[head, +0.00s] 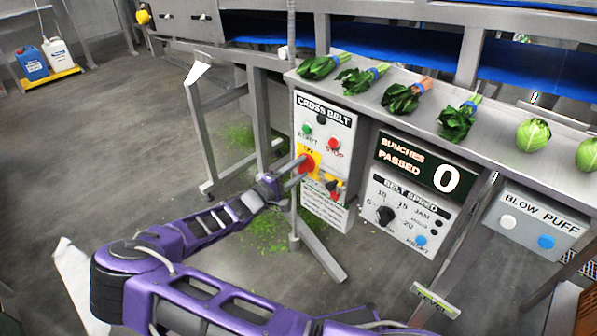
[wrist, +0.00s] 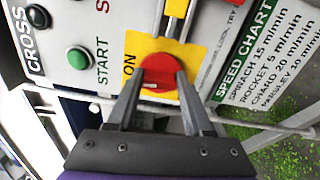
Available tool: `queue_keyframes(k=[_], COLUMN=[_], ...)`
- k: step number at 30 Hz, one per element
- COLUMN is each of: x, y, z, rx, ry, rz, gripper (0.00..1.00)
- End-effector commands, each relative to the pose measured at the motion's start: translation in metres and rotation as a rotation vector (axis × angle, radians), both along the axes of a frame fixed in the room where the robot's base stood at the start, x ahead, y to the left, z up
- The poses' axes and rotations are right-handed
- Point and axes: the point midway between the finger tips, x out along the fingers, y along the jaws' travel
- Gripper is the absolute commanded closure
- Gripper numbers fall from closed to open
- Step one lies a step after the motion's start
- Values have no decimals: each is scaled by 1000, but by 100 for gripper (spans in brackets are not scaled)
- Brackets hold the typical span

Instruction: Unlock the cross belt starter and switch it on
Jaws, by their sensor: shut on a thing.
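The cross belt starter panel (head: 347,126) is a light grey box under the counter's left part. Its red rotary switch (wrist: 160,70) sits on a yellow plate (wrist: 134,43) marked ON. My gripper (wrist: 158,86) is shut on this red switch, one finger on each side of it. In the head view, my gripper (head: 301,167) reaches the panel from the left and partly covers the switch. A small yellow part (wrist: 176,9) lies beyond the switch in the wrist view; I cannot tell whether it is a lock or key. A green START button (wrist: 78,58) is beside the plate.
A red STOP button (head: 333,143) is above the switch. The belt speed box (head: 407,205) and the bunches counter (head: 392,151) are close on the right. A thin rail (wrist: 255,123) crosses in front of the panel. Greens lie on the counter (head: 495,135) above.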

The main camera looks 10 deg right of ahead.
Motion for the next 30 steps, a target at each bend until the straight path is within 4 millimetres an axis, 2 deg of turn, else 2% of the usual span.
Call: queue_keyframes(k=[10, 25, 26, 30], x=[0, 0, 0, 0], y=[0, 0, 0, 0], z=[-1, -1, -1, -1], rx=[72, 84, 84, 84], ry=[-100, -114, -114, -114], rz=[0, 0, 0, 0], gripper=[100, 100, 47, 22])
